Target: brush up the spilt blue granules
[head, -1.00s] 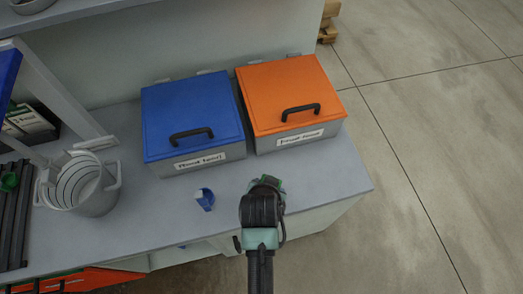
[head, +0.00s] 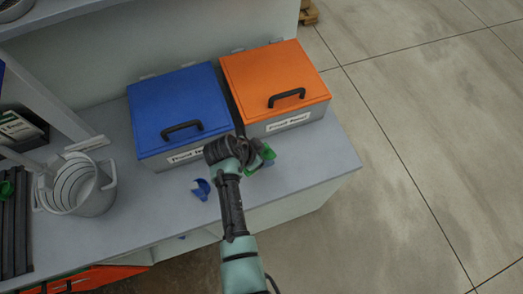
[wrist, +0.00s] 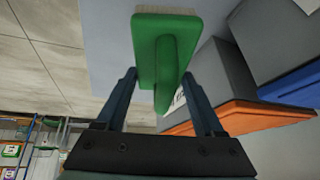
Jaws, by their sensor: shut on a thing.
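My gripper (wrist: 160,84) is shut on a green hand brush (wrist: 168,35) with pale bristles at the far end in the wrist view. In the head view the green brush (head: 267,155) shows just beyond my wrist, in front of the orange-lidded box; my fingers are mostly hidden there. A small blue curved thing (head: 201,188) lies on the grey bench, left of my arm, in front of the blue-lidded box. I cannot tell whether it is a scoop or a patch of granules. Separate granules are not clearly visible; my arm may hide some.
The blue-lidded box (head: 178,101) and orange-lidded box (head: 275,85), both closed with black handles, stand at the bench's back. A grey bucket (head: 88,187) stands left, beside dark bars (head: 16,225). The grey bench (head: 128,225) is clear at its front left.

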